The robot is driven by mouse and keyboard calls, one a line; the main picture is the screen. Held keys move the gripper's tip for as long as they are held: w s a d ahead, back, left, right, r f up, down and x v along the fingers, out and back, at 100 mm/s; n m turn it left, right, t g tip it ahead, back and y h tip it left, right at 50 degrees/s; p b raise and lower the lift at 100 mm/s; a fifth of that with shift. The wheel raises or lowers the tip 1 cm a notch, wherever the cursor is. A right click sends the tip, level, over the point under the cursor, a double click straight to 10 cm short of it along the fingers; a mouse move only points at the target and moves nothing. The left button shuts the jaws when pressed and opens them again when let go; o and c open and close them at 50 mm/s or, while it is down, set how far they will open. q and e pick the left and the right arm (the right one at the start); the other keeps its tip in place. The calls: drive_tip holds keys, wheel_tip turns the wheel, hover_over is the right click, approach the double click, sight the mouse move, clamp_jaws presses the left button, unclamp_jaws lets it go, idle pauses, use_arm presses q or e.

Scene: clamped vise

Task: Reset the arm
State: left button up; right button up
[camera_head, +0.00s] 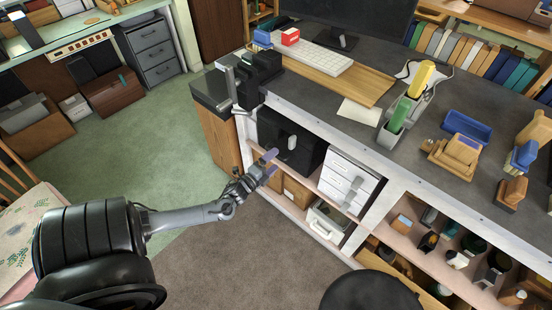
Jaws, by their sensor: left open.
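My left gripper (269,163) is at the end of my left arm, which comes in from the lower left. Its purple-grey fingers are apart and nothing shows between them. It hangs in front of the workbench's open shelves, below the bench top. A dark vise (258,73) is clamped at the left corner of the workbench (310,98), above and a little left of the gripper in the picture. Whether anything is in the vise's jaws is too small to tell. My right gripper is out of view.
On the bench are a keyboard (320,58), a monitor (350,17), a grey holder with green (400,114) and yellow (421,78) items, and a blue tray (466,126). Shelves below hold white drawers (350,181). A round black stool (370,292) stands in front. The carpet at left is clear.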

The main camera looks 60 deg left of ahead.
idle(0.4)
use_arm(q)
drive_tip(key=s+d+n+g+h, duration=0.2)
drive_tip(key=d+n, duration=0.1)
drive_tip(key=d, duration=0.9)
drive_tip(key=s+d+n+g+h, duration=0.1)
drive_tip(key=d+n+g+h, duration=0.2)
drive_tip(key=d, duration=1)
drive_tip(key=s+d+r+n+g+h, duration=0.1)
drive_tip(key=s+d+r+n+g, duration=0.3)
drive_tip(key=d, duration=0.4)
drive_tip(key=s+d+r+n+g, duration=0.1)
drive_tip(key=s+d+r+g, duration=0.2)
drive_tip(key=s, duration=0.5)
wheel_tip(320, 180, up, 24)
drive_tip(key=n+g+p, duration=0.1)
drive_tip(key=p, duration=2.2)
drive_tip(key=shift+s+a+p, duration=0.15)
drive_tip(key=shift+a+p, duration=0.25)
drive_tip(key=shift+a, duration=0.05)
